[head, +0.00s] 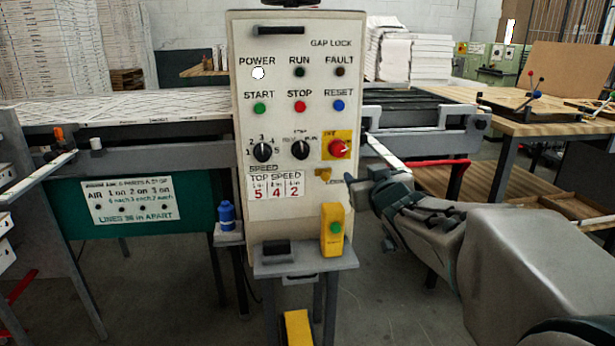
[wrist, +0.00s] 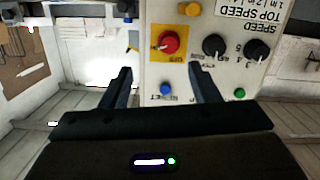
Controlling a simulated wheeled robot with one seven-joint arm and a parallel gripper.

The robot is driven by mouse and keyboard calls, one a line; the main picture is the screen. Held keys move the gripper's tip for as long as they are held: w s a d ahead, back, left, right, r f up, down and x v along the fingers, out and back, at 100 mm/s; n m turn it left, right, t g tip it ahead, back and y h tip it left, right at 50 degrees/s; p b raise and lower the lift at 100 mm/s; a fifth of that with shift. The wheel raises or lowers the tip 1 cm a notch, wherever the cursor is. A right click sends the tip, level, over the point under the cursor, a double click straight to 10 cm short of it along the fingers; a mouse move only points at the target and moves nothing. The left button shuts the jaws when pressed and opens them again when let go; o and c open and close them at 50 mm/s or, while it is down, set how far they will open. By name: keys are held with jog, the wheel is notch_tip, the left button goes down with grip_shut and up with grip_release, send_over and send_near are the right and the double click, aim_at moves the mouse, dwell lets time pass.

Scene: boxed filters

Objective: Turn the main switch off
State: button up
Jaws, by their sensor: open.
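The main switch (head: 337,148) is a red rotary knob on a yellow plate, at the right edge of a pale control panel (head: 247,85). The white POWER lamp (head: 258,73) is lit. The knob's exact angle is too small to read. In the wrist view the picture is upside down, and the red knob (wrist: 168,43) shows ahead, between the fingertip directions. My gripper (wrist: 162,80) is open and empty, its two dark fingers apart and clear of the knob. In the head view my arm comes from the right, its end just right of and below the switch.
Two black selector knobs (head: 262,152) sit left of the switch, with START, STOP and RESET buttons above. A yellow padlock (head: 323,174) hangs below it. A yellow pendant (head: 332,230) stands on a small shelf beneath. A wooden bench (head: 540,122) is at right.

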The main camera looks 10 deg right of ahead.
aim_at(340, 151)
jog(key=shift+n+t+y, duration=0.5)
jog(key=shift+t+y, duration=0.1)
jog(key=shift+t, duration=0.1)
jog(key=w+b, duration=0.1)
jog(key=w, duration=0.4)
jog(key=w+a+b, duration=0.1)
jog(key=w, duration=0.4)
jog(key=w+b, duration=0.1)
jog(key=w, duration=0.4)
jog(key=shift+a+f+b, duration=0.1)
jog(key=shift+a+b, duration=0.1)
jog(key=shift+b, duration=0.1)
jog(key=c, duration=1)
